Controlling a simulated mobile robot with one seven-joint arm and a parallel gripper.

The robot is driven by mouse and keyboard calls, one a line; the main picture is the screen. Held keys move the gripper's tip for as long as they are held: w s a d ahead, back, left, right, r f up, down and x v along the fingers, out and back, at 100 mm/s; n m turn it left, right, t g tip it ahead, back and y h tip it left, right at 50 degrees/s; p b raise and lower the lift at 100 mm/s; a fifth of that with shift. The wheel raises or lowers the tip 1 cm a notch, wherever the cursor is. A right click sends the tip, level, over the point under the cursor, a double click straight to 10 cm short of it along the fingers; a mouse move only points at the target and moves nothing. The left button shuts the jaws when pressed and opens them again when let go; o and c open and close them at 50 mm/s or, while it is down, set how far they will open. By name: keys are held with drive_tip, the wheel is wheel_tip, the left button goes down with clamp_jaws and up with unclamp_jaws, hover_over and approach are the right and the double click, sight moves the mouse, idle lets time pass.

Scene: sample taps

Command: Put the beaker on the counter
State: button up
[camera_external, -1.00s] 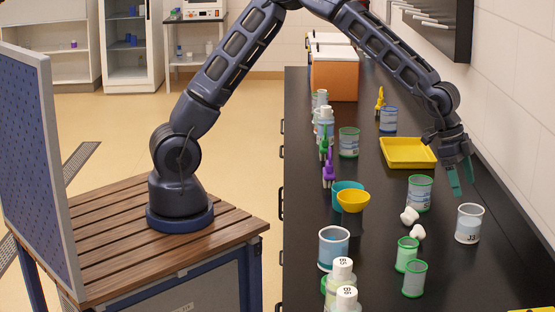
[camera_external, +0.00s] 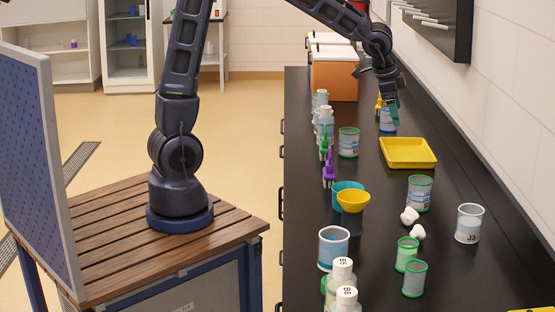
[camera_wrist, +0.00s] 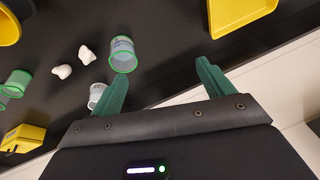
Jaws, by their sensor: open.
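A clear beaker (camera_external: 469,224) marked J3 stands upright on the black counter (camera_external: 385,260), near the wall side. It shows in the wrist view (camera_wrist: 96,93), partly hidden by a finger. Other beaker-like vessels stand there: a green-rimmed one (camera_external: 419,194), also in the wrist view (camera_wrist: 122,58), a blue-filled one (camera_external: 333,250), smaller green ones (camera_external: 407,255) (camera_external: 414,280), and a blue-labelled one (camera_external: 388,126) at the back. My gripper (camera_external: 394,108) is open and empty. Its green fingers (camera_wrist: 163,78) overlap the back vessel in the external view; contact cannot be told.
A yellow tray (camera_external: 408,161) lies mid-counter. A rack (camera_external: 430,22) hangs on the wall. An orange box (camera_external: 334,80) stands behind.

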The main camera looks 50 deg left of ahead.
drive_tip(key=s+a+r+n+y, duration=0.1)
drive_tip(key=s+a+r+n, duration=0.1)
drive_tip(key=a, duration=0.6)
drive_tip(key=s+a+r+n, duration=0.2)
drive_tip(key=a+r, duration=0.1)
drive_tip(key=a, duration=0.5)
drive_tip(key=s+a+r+n+y, duration=0.1)
drive_tip(key=s+a+r+n, duration=0.1)
drive_tip(key=a, duration=0.7)
drive_tip(key=s+a+f+n+t, duration=0.1)
drive_tip(key=s+a+n, duration=0.4)
drive_tip(key=s+a, duration=1)
drive_tip(key=shift+s+h, duration=0.25)
drive_tip(key=shift+h, duration=0.05)
